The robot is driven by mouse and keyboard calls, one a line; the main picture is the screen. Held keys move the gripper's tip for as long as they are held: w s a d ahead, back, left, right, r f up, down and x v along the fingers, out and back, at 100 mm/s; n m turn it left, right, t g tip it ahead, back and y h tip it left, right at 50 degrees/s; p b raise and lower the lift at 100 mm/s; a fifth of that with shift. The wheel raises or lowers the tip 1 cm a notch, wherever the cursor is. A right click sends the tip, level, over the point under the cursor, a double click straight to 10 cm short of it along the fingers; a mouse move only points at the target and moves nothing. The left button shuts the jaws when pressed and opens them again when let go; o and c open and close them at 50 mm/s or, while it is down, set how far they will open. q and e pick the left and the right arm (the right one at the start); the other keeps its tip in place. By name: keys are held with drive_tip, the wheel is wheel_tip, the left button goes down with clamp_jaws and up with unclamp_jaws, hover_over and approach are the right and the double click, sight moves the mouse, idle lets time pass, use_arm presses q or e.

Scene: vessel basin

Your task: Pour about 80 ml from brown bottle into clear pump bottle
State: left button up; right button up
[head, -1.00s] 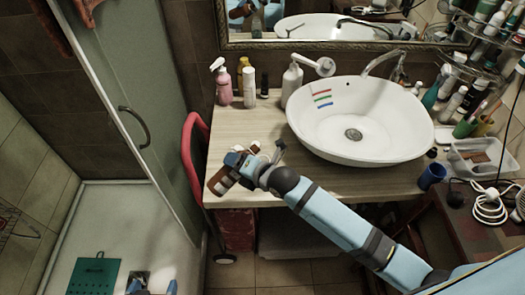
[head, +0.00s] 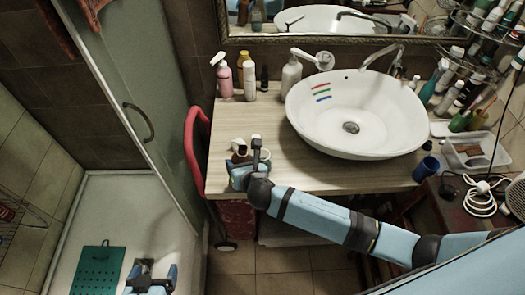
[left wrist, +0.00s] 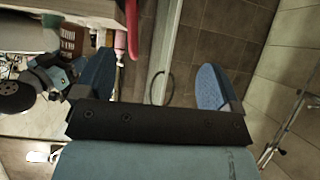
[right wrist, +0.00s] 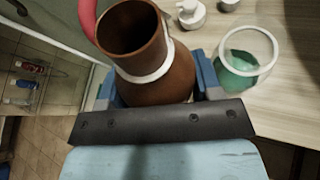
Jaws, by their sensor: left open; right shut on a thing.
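The brown bottle (right wrist: 145,60) is in my right gripper (right wrist: 155,92), which is shut around its body. It is roughly upright, its open mouth towards the right wrist camera, with a white ring at its neck. In the head view the bottle (head: 240,157) is small and partly hidden by my right gripper (head: 247,170) at the counter's front left. A clear open-topped vessel (right wrist: 247,60) with green liquid stands right of the bottle in the right wrist view, apart from it; no pump shows on it. My left gripper (head: 151,281) is open and empty over the shower floor.
The white basin (head: 355,112) fills the counter's middle right. A pink spray bottle (head: 223,75) and a white pump bottle (head: 291,75) stand along the back. A red handle (head: 192,150) rises beside the counter's left edge. A blue cup (head: 426,168) stands at the right.

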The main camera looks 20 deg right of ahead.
drive_tip(key=shift+a+n+p, duration=0.1)
drive_tip(key=shift+n+p, duration=0.2)
drive_tip(key=shift+p, duration=0.1)
drive_tip(key=shift+a+f+n+t+h, duration=0.1)
drive_tip(key=shift+f+n+t+h, duration=0.15)
drive_tip(key=shift+n+t+h, duration=0.2)
